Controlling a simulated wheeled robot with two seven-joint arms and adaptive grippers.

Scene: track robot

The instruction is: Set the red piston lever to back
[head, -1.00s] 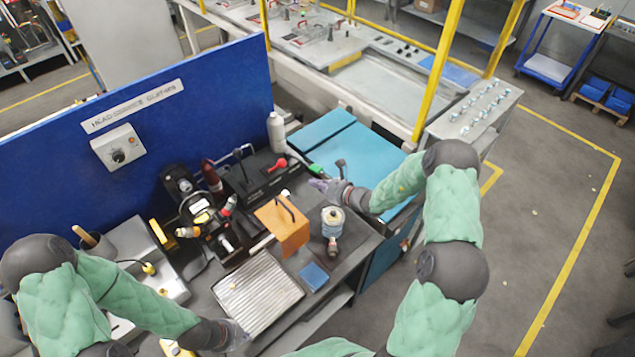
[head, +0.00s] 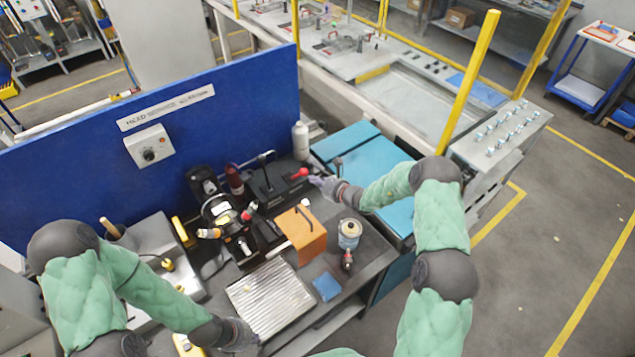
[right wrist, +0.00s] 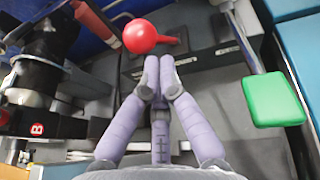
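The red piston lever has a round red knob (head: 300,173) on the black control box (head: 275,185) at the back of the bench. In the right wrist view the knob (right wrist: 141,36) lies just beyond and slightly left of my right fingertips, its stem pointing right. My right gripper (head: 318,182) is beside the knob in the head view. Its purple fingers (right wrist: 158,65) are brought together at the tips with nothing seen between them; I cannot tell whether they touch the lever. My left gripper (head: 243,337) hangs near the bench's front edge, its fingers unclear.
A green handle (right wrist: 273,100) stands right of my right fingers. A black lever (head: 265,157) rises left of the red knob. A blue panel (head: 80,175) stands behind.

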